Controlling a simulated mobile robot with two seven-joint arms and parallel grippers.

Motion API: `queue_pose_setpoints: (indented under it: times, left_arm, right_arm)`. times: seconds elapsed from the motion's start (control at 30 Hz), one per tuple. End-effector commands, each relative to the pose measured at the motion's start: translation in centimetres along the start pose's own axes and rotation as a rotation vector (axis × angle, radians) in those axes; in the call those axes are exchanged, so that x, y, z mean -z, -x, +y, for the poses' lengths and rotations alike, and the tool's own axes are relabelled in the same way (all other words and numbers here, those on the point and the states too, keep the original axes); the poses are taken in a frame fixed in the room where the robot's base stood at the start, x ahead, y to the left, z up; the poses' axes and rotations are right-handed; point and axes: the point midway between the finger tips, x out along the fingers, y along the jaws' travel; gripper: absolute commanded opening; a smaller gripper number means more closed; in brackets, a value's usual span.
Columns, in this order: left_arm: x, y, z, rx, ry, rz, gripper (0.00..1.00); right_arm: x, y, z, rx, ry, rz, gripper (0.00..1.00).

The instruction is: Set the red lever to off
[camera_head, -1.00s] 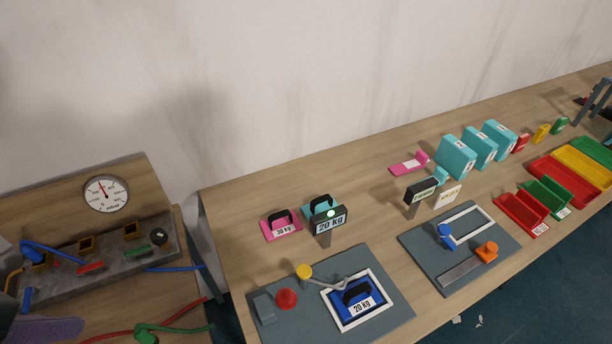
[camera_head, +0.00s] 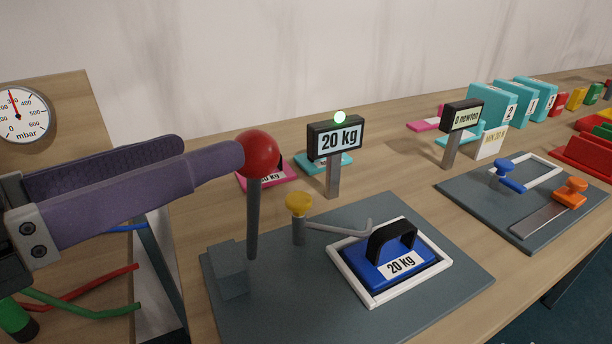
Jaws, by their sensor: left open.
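The red lever is a red ball (camera_head: 258,154) on a grey rod that stands nearly upright from the grey board (camera_head: 330,310). My left gripper (camera_head: 210,152), with purple fingers, comes in from the left at the height of the ball. It is open, and nothing shows held in it. The near fingertip meets the ball's left side in the picture; I cannot tell whether they touch. The far finger's tip is left of the ball. My right gripper is not in view. I see no off label by the lever.
A blue 20 kg weight (camera_head: 400,262) sits in a white frame on the board, beside a yellow knob (camera_head: 298,203). A display reading 20 kg (camera_head: 335,140) with a lit green lamp stands behind. A second board (camera_head: 470,205) lies to the right. Hoses hang at lower left.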

Motion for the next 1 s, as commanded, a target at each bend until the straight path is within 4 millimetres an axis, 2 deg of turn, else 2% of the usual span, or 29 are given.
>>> queue_pose_setpoints:
  times: [0.03, 0.2, 0.37, 0.47, 0.8, 1.0]
  left_arm:
    - [-2.2, -0.3, -0.5, -0.018, 0.004, 0.024, 0.77]
    - [-2.6, -0.3, -0.5, -0.056, 0.024, 0.083, 0.77]
    - [-2.1, -0.9, -0.5, -0.061, 0.028, 0.097, 0.77]
    - [-1.8, -2.0, -0.4, -0.061, 0.027, 0.1, 0.77]
    - [-1.4, -7.7, 0.1, -0.063, 0.026, 0.096, 0.77]
    - [-1.3, -9.8, 0.2, -0.063, 0.025, 0.094, 0.77]
  right_arm:
    - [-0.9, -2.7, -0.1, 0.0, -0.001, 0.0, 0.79]
    - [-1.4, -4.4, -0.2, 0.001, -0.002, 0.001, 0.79]
    - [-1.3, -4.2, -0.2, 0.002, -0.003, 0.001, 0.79]
    - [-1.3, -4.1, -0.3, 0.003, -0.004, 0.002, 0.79]
    - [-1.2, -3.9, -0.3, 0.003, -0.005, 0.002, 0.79]
    - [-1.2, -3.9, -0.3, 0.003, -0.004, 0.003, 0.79]
